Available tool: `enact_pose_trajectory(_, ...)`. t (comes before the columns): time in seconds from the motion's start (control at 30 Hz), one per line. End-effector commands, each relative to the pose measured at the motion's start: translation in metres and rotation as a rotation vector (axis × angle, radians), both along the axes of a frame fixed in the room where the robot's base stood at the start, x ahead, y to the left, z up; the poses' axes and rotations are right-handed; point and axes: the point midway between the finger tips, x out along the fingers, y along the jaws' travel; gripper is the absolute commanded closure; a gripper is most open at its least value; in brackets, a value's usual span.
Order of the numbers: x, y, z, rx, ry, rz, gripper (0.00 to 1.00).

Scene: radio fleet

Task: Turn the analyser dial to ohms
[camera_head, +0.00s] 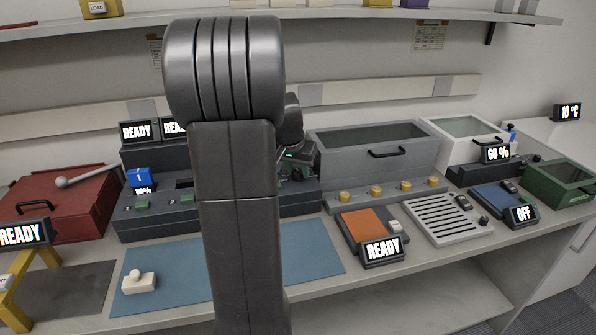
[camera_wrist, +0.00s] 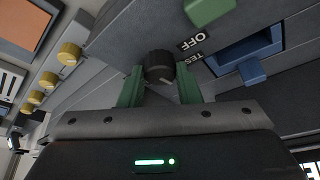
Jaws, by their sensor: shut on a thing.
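A dark dial (camera_wrist: 159,67) with a ribbed rim is on the sloping front of a grey unit in the wrist view. The green fingers of my gripper (camera_wrist: 160,88) are on either side of it, shut on it. Labels reading OFF (camera_wrist: 191,43) and TES (camera_wrist: 203,58), the latter partly cut off, are printed beside the dial. I see no ohms label. In the head view my gripper (camera_head: 297,165) is at the right end of the dark analyser unit (camera_head: 150,225), and my arm hides much of that unit and the dial.
A grey box (camera_head: 375,150) with yellow knobs is just right of my gripper. A blue mat (camera_head: 310,255) lies in front, with a cream knobbed block (camera_head: 140,284) at its left and clear space at right.

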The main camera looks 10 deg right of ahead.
Motion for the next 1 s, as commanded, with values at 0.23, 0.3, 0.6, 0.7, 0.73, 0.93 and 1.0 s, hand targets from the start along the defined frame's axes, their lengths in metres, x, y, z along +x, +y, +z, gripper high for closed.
enact_pose_trajectory(0.23,0.0013,0.0007,-0.0003,0.000,-0.002,-0.123,0.92)
enact_pose_trajectory(0.3,0.0012,0.0008,-0.0002,0.000,-0.001,-0.145,0.92)
enact_pose_trajectory(0.6,0.0013,0.0008,0.0006,0.001,-0.002,-0.181,0.92)
enact_pose_trajectory(0.7,0.0012,0.0009,0.0007,0.001,-0.002,-0.181,0.92)
enact_pose_trajectory(0.73,0.0012,0.0009,0.0007,0.001,-0.002,-0.181,0.92)
enact_pose_trajectory(0.93,0.0012,0.0009,0.0007,0.001,-0.002,-0.181,0.62)
enact_pose_trajectory(1.0,0.0011,0.0008,0.0006,0.000,-0.002,-0.180,0.48)
